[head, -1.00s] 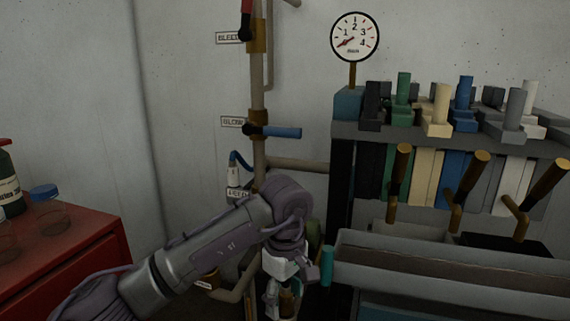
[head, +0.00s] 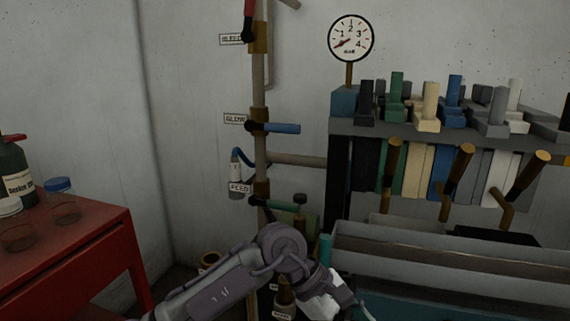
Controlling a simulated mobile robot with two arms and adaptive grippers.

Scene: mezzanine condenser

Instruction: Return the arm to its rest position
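My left arm comes in from the bottom left in the head view and hangs low before the pipework. Its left gripper (head: 338,299) is at the lower middle, below the pipe valves and left of the grey trough. Its fingers are partly cut off by the bottom edge, so I cannot tell whether they are open or shut. No held thing shows at it. My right arm and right gripper are outside the picture.
A vertical pipe (head: 258,95) carries a red-handled valve (head: 249,8) and a blue-handled valve (head: 275,128). A gauge (head: 351,38) stands above a rack (head: 440,132) of coloured levers. The trough (head: 440,250) is at right. A red cabinet (head: 70,250) with bottles stands at left.

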